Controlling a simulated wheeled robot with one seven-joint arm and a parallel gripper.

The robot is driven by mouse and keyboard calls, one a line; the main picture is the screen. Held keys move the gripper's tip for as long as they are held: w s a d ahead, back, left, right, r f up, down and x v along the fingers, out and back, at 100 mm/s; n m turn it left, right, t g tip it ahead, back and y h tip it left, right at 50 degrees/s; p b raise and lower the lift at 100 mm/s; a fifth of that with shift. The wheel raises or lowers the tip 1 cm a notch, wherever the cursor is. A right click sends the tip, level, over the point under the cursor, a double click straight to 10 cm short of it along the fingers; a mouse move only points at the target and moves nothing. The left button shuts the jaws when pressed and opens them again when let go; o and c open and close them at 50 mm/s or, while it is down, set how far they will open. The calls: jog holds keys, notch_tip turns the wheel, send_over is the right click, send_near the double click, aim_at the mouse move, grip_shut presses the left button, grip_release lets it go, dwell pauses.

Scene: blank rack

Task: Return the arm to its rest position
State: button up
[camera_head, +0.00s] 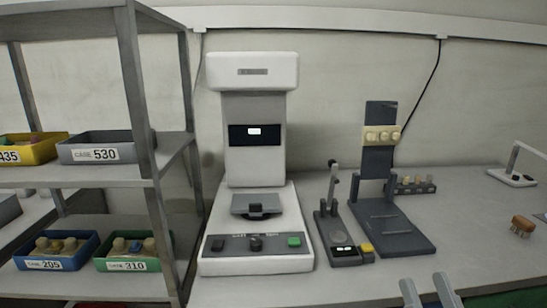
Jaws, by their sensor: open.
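My gripper (430,291) shows at the bottom edge, right of the middle. Its two grey fingers are spread apart with nothing between them. It is in front of the bench, below the dark stand (405,237) with the upright panel. Only the finger ends show; the rest of my arm is out of view.
A grey rack (150,135) on the left holds bins, among them 530 (72,150), 205 (25,263) and 310 (150,266). A white machine (257,262) and a small dark instrument (340,238) stand on the bench. A brown object (522,223) lies right. Bench right of the stand is mostly clear.

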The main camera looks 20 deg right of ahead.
jog(key=s+a+f+n+g+y, duration=0.1)
jog(key=s+a+f+g+y, duration=0.1)
jog(key=s+a+f+g, duration=0.6)
jog(key=s+a+f+n+g+y, duration=0.1)
jog(key=s+a+f+y, duration=0.15)
jog(key=s+f, duration=1)
notch_tip(320, 180, up, 20)
jog(key=s+p, duration=0.1)
jog(key=p, duration=1.8)
jog(key=shift+a, duration=0.4)
jog(key=shift+f, duration=0.1)
